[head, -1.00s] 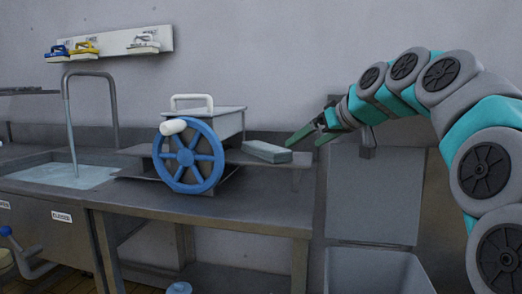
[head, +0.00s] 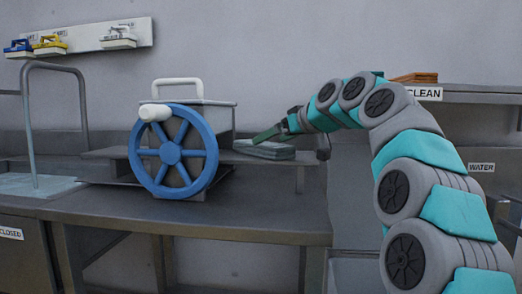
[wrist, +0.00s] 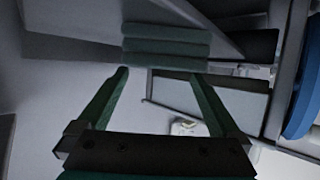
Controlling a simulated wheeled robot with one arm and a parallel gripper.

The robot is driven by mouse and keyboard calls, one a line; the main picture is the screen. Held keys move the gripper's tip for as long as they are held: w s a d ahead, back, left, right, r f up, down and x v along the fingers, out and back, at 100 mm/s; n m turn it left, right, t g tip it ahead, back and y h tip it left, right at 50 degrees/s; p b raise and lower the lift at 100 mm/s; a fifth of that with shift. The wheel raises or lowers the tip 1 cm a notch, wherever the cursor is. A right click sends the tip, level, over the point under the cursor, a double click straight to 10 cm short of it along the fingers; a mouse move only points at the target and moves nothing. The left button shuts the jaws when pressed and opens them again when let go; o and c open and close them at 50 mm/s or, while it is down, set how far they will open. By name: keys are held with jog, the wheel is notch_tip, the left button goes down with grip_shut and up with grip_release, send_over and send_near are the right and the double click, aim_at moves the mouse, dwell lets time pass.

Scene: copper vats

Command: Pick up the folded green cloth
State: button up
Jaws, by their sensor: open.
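The folded green cloth (head: 264,150) looks grey-green and lies flat on the right end of a raised metal shelf, beside the blue-wheeled machine. It also shows in the wrist view (wrist: 165,45) as a layered green block just beyond the fingertips. My gripper (head: 262,137) reaches in from the right, its green fingers at the cloth's upper edge in the head view. In the wrist view my gripper (wrist: 160,74) is open and empty, its two fingers spread about as wide as the cloth. Whether a fingertip touches the cloth cannot be told.
The machine with a blue wheel (head: 173,152) and white handle stands left of the cloth. A shelf labelled CLEAN (head: 470,88) holds a brown stack (head: 414,78) at right. The counter front (head: 230,215) is clear.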

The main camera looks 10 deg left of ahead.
aim_at(265, 143)
jog(key=x, duration=0.4)
jog(key=shift+w+a+f, duration=0.1)
jog(key=shift+a+f, duration=0.05)
jog(key=shift+c, duration=0.2)
grip_shut()
dwell(0.4)
jog(key=shift+r, duration=0.25)
jog(key=shift+r+p, duration=0.6)
jog(key=shift+r, duration=1)
